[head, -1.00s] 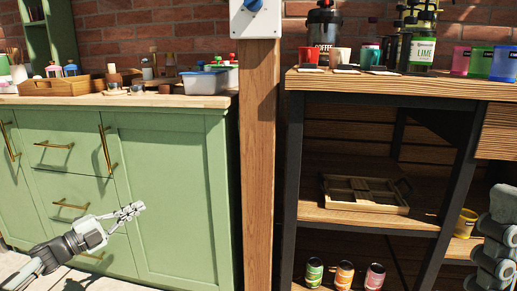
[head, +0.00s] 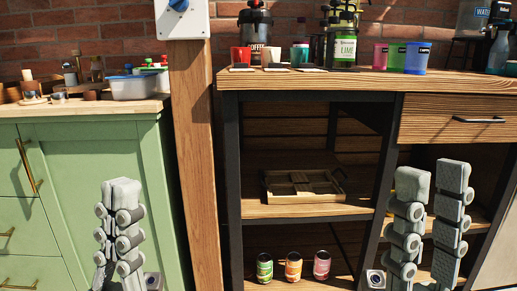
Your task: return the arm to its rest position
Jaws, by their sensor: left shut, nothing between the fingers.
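My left gripper (head: 120,190) stands upright at the lower left of the head view, in front of the green cabinet (head: 90,175). Its grey fingers are together with nothing between them. My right gripper (head: 431,182) stands upright at the lower right, in front of the wooden shelf unit (head: 300,212). Its two fingers are apart with a visible gap, and I see nothing held between them. It partly hides a yellow cup (head: 411,178) on the shelf behind. The lower parts of both arms are cut off by the bottom edge.
A wooden post (head: 195,170) stands between cabinet and shelf unit. Cups, a coffee dispenser (head: 256,25) and bottles stand on the unit's top. A wooden tray (head: 302,198) lies on the middle shelf, with three cans below. A blue tub (head: 139,87) sits on the cabinet.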

